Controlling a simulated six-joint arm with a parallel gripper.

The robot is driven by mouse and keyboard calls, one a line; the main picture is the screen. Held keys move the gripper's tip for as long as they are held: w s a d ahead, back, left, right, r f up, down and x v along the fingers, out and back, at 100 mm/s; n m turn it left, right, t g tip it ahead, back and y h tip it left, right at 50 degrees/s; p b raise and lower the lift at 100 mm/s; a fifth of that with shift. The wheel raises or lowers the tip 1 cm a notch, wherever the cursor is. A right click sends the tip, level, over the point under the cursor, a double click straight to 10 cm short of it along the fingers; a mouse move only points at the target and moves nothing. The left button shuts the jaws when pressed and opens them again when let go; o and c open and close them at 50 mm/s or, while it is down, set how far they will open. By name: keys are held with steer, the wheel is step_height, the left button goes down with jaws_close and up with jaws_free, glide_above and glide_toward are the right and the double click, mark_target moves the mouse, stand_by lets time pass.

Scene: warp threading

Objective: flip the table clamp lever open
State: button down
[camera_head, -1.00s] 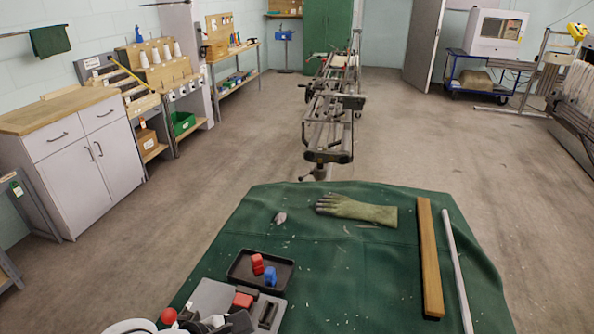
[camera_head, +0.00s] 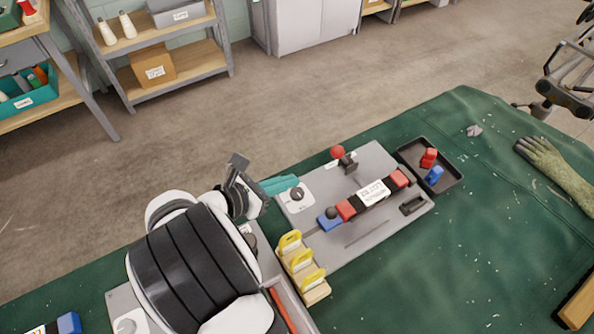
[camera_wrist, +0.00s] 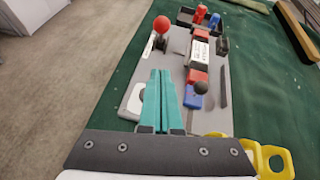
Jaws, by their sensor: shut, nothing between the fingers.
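A grey clamp plate (camera_head: 372,153) lies on the green-covered table. A red ball-knob lever (camera_head: 337,153) stands on a dark mount near its far edge; it also shows upright in the wrist view (camera_wrist: 161,25). A black ball knob (camera_head: 331,212) sits by a blue block at the plate's near end. Which of the two is the table clamp lever is not labelled. My gripper (camera_head: 297,181) has teal fingers pressed together and empty. In the wrist view its fingertips (camera_wrist: 159,72) point toward the red knob, with a visible gap; neither knob is touched.
A labelled bar with red blocks (camera_head: 372,193) crosses the plate. A black tray (camera_head: 448,167) with red and blue pieces stands beyond it. Yellow-handled parts (camera_head: 301,264) stand close below my gripper. A glove (camera_head: 560,165) lies at the right. The far table edge is close.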

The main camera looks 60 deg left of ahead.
glide_toward(343, 158)
steer(key=f, duration=0.1)
steer(key=s+f, duration=0.1)
steer(key=shift+s+f, duration=0.15)
steer(key=shift+f, duration=0.15)
steer(key=shift+w+a+r, duration=0.2)
steer(key=shift+w+r, duration=0.05)
steer(key=shift+w, duration=0.35)
steer(key=shift+w+a+r, duration=0.15)
steer(key=shift+w+r, duration=0.1)
steer(key=shift+w, duration=0.35)
steer(key=shift+w+a+r, duration=0.15)
steer(key=shift+w+r, duration=0.05)
steer(key=shift+w, duration=0.35)
steer(key=shift+w+r, duration=0.1)
